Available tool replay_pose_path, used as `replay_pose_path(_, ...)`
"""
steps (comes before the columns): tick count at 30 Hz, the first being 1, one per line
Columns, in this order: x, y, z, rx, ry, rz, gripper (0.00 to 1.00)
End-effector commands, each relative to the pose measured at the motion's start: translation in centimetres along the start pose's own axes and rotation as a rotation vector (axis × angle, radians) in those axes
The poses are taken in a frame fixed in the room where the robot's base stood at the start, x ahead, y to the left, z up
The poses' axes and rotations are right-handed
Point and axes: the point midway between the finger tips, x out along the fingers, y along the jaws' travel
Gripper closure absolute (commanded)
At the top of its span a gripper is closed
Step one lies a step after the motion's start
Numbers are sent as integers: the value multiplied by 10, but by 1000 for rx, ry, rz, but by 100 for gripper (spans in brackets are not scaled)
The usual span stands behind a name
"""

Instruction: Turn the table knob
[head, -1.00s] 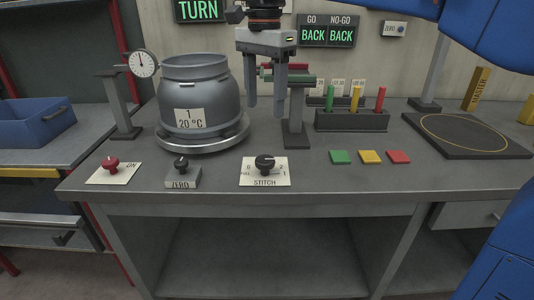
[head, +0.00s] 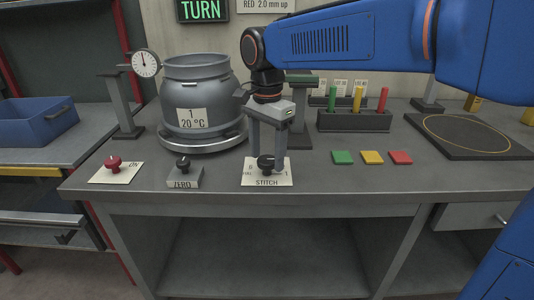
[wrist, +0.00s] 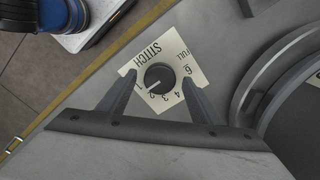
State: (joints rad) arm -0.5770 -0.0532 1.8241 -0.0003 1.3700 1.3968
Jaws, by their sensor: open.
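A black table knob (head: 266,164) stands on a white plate labelled STITCH (head: 267,181) near the table's front edge. In the wrist view the knob (wrist: 159,77) sits on its numbered plate, and its light pointer mark faces about the 2. My gripper (head: 268,160) points down at the knob in the head view, with its fingers around or just above it. In the wrist view my gripper (wrist: 152,92) is open, with one finger on each side of the knob and a visible gap to it. I cannot tell whether the fingertips are level with the knob.
A red knob (head: 114,163) and a ZERO knob (head: 183,164) stand to the left. A grey cylinder (head: 197,100) is behind them. Coloured pegs in a block (head: 353,121) and coloured tiles (head: 372,157) are to the right. A green TURN sign (head: 202,10) is lit.

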Motion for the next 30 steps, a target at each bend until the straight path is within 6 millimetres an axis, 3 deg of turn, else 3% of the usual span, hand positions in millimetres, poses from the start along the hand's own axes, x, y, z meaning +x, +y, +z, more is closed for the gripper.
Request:
replay_pose_path(8,2,0,0,0,0,0,41)
replay_pose_path(14,2,0,0,0,0,0,83)
replay_pose_path(23,2,0,0,-24,0,0,82)
replay_pose_path(30,2,0,0,-139,0,0,82)
